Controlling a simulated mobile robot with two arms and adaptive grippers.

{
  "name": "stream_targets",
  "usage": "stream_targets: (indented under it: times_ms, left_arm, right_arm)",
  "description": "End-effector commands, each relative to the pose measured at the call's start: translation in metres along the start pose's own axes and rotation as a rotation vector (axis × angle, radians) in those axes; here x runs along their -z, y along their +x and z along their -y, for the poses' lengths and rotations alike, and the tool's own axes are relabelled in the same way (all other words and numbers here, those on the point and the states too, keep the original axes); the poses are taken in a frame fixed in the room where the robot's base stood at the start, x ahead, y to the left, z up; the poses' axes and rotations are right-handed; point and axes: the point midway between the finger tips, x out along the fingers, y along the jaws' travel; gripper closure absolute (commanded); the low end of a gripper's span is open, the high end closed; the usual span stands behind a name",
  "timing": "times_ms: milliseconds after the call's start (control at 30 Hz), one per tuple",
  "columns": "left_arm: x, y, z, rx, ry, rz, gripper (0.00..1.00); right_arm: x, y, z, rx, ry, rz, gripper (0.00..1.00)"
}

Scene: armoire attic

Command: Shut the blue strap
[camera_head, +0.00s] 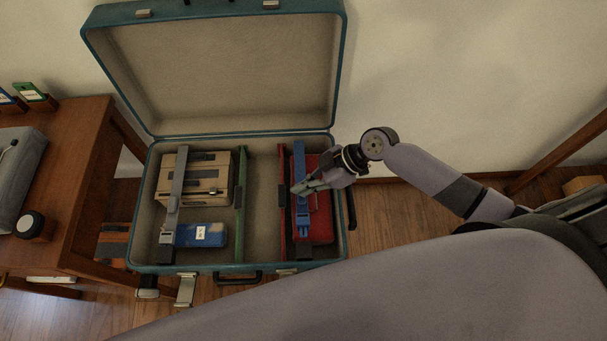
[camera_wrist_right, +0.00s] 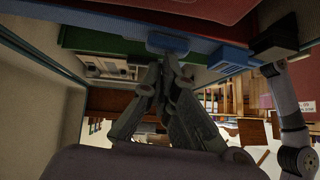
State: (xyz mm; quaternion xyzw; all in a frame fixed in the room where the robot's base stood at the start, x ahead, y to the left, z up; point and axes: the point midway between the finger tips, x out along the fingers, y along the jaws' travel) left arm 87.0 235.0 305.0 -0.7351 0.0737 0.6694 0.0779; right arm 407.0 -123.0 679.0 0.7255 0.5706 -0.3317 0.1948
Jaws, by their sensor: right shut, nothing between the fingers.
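The blue strap (camera_head: 300,155) lies lengthwise over a red item (camera_head: 322,225) in the right part of the open suitcase. Its buckle end (camera_head: 303,226) is toward the suitcase's front, by a black piece (camera_head: 304,250). I cannot tell whether it is fastened. My right gripper (camera_head: 297,190) is shut and empty over the middle of the strap, hiding part of it. In the wrist view the blue strap (camera_wrist_right: 205,33) crosses the top, and the shut fingertips (camera_wrist_right: 168,62) are just below a blue tab (camera_wrist_right: 168,43); contact is unclear. My left gripper is not in view.
The teal suitcase (camera_head: 146,205) has its lid (camera_head: 225,70) raised against the wall. A grey strap (camera_head: 177,180) crosses a tan box (camera_head: 215,165) and a blue pack (camera_head: 212,235) at left. Green (camera_head: 240,195) and red (camera_head: 282,165) dividers stand upright. A wooden desk (camera_head: 75,170) is left.

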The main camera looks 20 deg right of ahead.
Motion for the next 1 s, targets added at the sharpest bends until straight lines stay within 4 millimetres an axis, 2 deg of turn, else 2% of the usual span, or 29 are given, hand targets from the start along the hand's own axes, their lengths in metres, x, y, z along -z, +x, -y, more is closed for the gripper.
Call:
stream_targets:
  times_ms: [233,767,867,1000]
  left_arm:
    - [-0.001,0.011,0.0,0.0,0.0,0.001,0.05]
    - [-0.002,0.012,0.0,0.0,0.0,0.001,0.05]
    - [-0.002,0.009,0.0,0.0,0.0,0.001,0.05]
    - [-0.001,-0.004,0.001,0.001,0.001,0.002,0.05]
  right_arm:
    - [-0.012,0.011,0.002,0.0,0.003,0.0,1.0]
    - [-0.014,0.013,0.003,0.002,0.005,0.001,1.0]
    - [-0.011,0.012,0.004,0.002,0.005,0.001,1.0]
    - [0.003,0.005,0.006,0.001,0.006,-0.001,1.0]
